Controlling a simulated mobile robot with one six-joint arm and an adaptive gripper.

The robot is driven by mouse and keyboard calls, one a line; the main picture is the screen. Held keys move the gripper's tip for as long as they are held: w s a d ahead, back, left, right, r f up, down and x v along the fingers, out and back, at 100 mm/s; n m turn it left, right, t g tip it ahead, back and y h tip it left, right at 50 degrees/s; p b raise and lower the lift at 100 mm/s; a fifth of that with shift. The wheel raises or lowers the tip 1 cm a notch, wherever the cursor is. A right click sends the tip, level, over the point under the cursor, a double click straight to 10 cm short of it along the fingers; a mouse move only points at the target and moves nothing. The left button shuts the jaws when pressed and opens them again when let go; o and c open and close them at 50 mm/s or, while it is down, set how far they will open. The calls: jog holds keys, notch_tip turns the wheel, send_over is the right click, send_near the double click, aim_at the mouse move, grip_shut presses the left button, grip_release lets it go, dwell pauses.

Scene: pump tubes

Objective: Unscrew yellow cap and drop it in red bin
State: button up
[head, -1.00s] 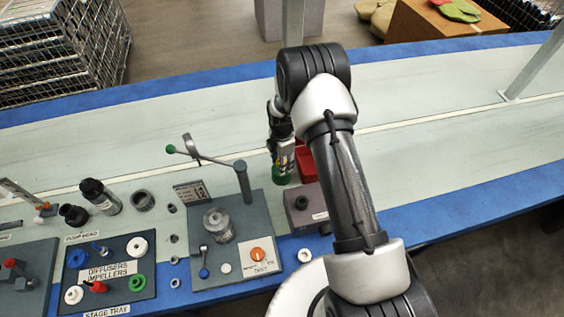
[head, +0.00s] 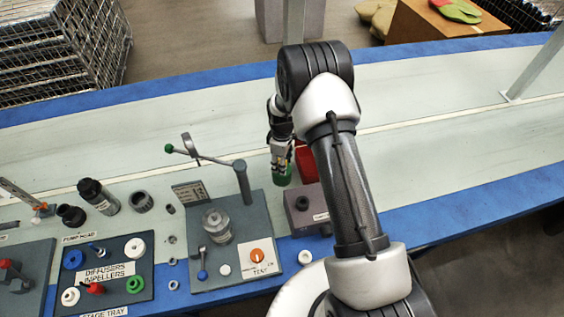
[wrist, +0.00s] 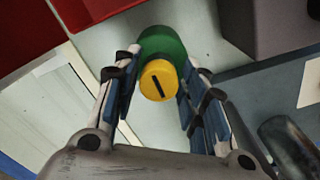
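The yellow cap (wrist: 158,80), round with a dark slot across its face, shows in the wrist view. It is at the end of a green round body (wrist: 163,45), which also shows below my gripper in the head view (head: 281,179). My gripper (wrist: 156,84) is open, with one finger on each side of the cap and visible gaps; I cannot tell how far its tips are above or below the cap. In the head view my gripper (head: 281,163) is just above the green body, and the cap is hidden. The red bin (head: 305,164) is right beside it, partly behind my arm.
A dark grey block (head: 305,207) stands close by on the near side. Left of it is a grey test station (head: 232,240) with a raised lever (head: 209,158). A stage tray (head: 108,272) with several parts is further left. The bench beyond my gripper is clear.

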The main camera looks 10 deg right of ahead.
jog(key=m, duration=0.5)
jog(key=shift+m+b, duration=0.3)
jog(key=shift+c, duration=0.5)
grip_shut()
jog(key=c, duration=0.8)
grip_release()
jog(key=shift+a+n, duration=0.1)
jog(key=shift+n, duration=1.6)
jog(key=shift+f+n+b, duration=0.1)
jog(key=shift+n+b, duration=0.2)
jog(key=shift+n, duration=0.5)
jog(key=shift+s+n, duration=0.1)
jog(key=shift+n, duration=0.9)
grip_shut()
